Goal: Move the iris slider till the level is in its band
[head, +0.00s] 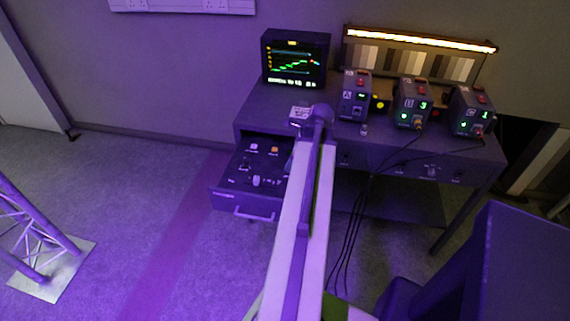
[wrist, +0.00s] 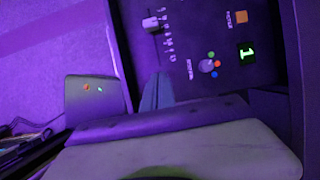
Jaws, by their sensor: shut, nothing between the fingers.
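The slider with a white knob (wrist: 150,23) and a row of scale marks shows at the top of the wrist view, on a dark panel (wrist: 190,30). In the head view the white slider knob (head: 256,181) sits in the pulled-out drawer (head: 222,193). The monitor (head: 295,60) shows a green stepped trace rising to the right, with red and blue marks at its upper right end; I cannot read the band clearly. My gripper (wrist: 157,76) is shut and empty, apart from the knob and below it in the wrist view. My arm hides part of the drawer in the head view.
The panel also has an orange button (wrist: 241,17), a green digit display (wrist: 247,52) and a round knob (wrist: 207,66) ringed by coloured dots. Three control boxes stand on the desk (head: 262,110), with a lit grey chart (head: 418,57) behind. Cables hang in front. A truss stands left.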

